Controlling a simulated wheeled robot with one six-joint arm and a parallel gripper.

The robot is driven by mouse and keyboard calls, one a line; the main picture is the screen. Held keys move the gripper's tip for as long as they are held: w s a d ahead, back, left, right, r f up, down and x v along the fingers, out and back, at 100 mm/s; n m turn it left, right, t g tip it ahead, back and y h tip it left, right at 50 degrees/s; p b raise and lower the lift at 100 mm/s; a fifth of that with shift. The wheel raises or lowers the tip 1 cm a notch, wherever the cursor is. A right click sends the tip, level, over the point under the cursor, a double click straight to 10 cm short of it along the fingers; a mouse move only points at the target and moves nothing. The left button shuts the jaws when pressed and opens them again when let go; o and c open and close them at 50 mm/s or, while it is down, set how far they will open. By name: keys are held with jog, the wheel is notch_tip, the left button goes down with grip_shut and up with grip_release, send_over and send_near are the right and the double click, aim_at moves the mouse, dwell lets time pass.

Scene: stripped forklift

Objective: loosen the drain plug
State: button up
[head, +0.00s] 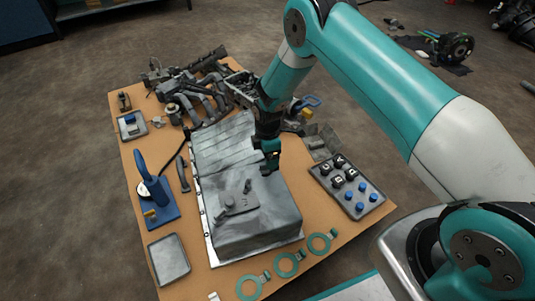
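A large grey metal pan (255,225) lies on the brown board, with its ribbed, shallower part toward the back. A small raised grey plate (236,204) with dark fittings sits on its top face. I cannot tell for certain which part is the drain plug; it may be among these fittings or hidden by my gripper. My gripper (267,169) points down over the right side of the pan, behind and to the right of the raised plate. Its fingers are dark and small here, so I cannot tell whether they are open, or whether they touch the pan.
A tray (373,208) with black and blue caps lies right of the pan. Green rings (287,264) lie along the front. A blue-handled tool (148,180) stands on a blue base at the left, by an empty grey tray (169,260). Engine parts (190,95) crowd the back.

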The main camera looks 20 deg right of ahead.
notch_tip(320, 180, up, 17)
jog(key=p, duration=0.5)
jog(key=shift+p, duration=0.35)
jog(key=shift+r, duration=0.1)
jog(key=shift+c, duration=1.2)
jog(key=shift+f+b, duration=0.4)
jog(key=shift+b, duration=0.25)
jog(key=shift+c, duration=0.7)
notch_tip(320, 180, down, 5)
jog(key=b, duration=1.2)
jog(key=shift+a+r, duration=0.15)
notch_tip(320, 180, down, 17)
jog(key=b, duration=0.9)
